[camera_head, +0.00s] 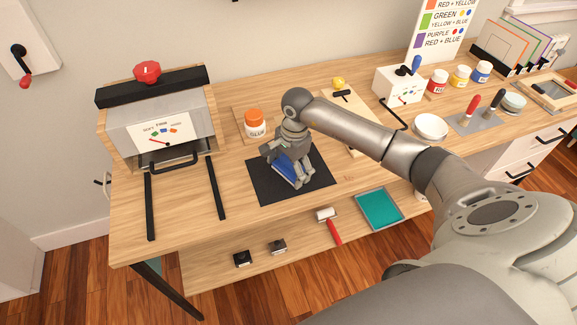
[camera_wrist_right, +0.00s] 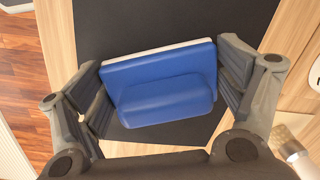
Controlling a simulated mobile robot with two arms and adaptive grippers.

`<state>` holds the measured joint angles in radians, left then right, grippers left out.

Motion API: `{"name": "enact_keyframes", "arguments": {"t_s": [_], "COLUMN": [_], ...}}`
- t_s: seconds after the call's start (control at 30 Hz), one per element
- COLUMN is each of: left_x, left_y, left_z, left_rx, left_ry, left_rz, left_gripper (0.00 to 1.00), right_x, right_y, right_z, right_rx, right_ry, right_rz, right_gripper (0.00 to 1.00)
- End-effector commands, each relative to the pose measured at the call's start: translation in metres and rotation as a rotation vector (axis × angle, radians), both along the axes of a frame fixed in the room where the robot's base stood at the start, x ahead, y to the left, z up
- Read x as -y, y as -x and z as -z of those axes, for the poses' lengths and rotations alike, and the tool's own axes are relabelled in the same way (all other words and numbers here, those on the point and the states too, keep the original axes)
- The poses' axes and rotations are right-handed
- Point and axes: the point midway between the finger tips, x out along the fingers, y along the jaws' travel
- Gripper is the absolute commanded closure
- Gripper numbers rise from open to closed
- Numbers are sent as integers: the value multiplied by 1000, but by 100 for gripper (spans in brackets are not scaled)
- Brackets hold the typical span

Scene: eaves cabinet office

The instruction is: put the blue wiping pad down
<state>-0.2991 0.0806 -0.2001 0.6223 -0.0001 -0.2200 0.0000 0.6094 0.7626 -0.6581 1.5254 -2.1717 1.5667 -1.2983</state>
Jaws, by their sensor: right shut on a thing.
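The blue wiping pad (camera_wrist_right: 160,62) has a blue body with a raised blue grip and a pale layer along one edge. It sits between the two fingers of my right gripper (camera_wrist_right: 168,85), which is shut on it from both sides. In the head view the right gripper (camera_head: 295,175) points down over the black mat (camera_head: 262,186), with the blue pad (camera_head: 283,165) partly hidden behind its fingers. The pad is on or just above the mat; I cannot tell which. My left gripper is not in view.
A glue jar (camera_head: 255,126) stands behind the mat. A press-like box with a red knob (camera_head: 147,72) and black rails is at the left. A white bowl (camera_head: 430,126) and paint jars are at the right. A teal tray (camera_head: 380,209) lies on the lower shelf.

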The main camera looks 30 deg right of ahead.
Motion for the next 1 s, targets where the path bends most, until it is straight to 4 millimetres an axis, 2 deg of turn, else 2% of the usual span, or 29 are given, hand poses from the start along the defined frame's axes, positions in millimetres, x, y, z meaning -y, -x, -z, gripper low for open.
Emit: {"name": "enact_keyframes", "arguments": {"t_s": [0.13,0.17,0.23,0.6,0.73,0.87,1.0], "left_x": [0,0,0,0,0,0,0], "left_y": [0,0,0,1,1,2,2], "left_z": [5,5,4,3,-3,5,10], "left_rx": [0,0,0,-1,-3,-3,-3], "left_ry": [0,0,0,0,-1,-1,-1], "left_rz": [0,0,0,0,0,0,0], "left_gripper": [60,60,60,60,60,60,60], "right_x": [0,0,0,0,0,3,5], "right_y": [0,0,0,0,0,0,2], "right_z": [4,4,3,2,-3,-24,-55], "right_rx": [0,0,0,-1,-1,5,6], "right_ry": [0,0,0,0,0,2,1], "right_rz": [0,0,0,1,1,1,1], "right_gripper": [49,10,1,0,0,0,0]}}
